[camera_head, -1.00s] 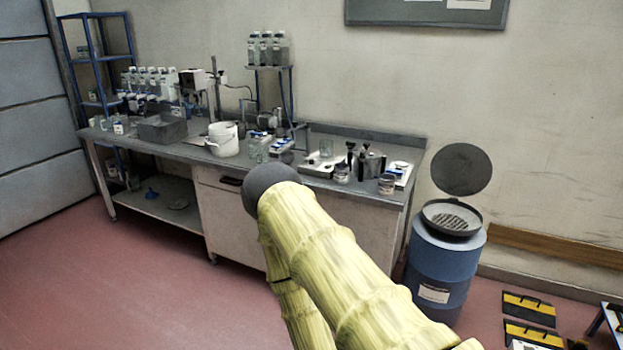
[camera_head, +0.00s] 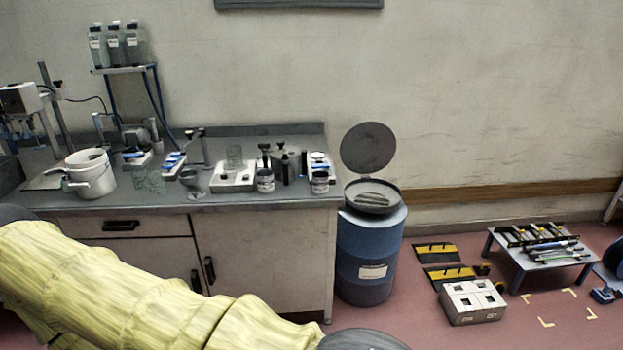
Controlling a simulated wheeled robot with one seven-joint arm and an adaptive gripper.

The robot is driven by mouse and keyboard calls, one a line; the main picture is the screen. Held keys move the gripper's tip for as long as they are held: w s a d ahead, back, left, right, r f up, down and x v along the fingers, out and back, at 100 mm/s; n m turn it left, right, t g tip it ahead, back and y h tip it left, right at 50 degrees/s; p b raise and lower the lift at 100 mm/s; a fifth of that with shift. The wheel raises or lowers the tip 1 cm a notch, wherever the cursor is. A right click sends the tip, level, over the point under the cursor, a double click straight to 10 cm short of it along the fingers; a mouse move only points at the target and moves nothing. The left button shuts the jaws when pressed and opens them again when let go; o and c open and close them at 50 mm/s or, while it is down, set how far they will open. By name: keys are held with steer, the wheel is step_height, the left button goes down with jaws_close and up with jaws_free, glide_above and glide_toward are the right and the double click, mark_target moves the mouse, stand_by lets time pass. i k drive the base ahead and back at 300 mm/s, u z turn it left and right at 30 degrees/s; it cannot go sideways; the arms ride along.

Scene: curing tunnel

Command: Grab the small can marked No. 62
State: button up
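Two small cans stand near the front right edge of the workbench (camera_head: 235,200). One can (camera_head: 265,182) is beside a white tray-like device (camera_head: 232,178). The other can (camera_head: 320,184) is close to the bench's right end. Both have dark bands or labels, too small to read, so I cannot tell which is No. 62. My yellow arm crosses the lower left of the view, in front of the bench. My gripper is out of view.
A blue drum (camera_head: 366,260) with a raised round lid (camera_head: 368,148) stands right of the bench. A white pot (camera_head: 90,174) is on the bench's left. On the floor at right are a white box (camera_head: 473,302), yellow-black pieces (camera_head: 437,252) and a low table (camera_head: 500,254).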

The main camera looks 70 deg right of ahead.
mark_target(320, 183)
steer(key=z, duration=0.65)
steer(key=i, duration=0.9)
steer(key=z, duration=1.05)
steer(key=i, duration=0.2)
steer(key=z, duration=0.15)
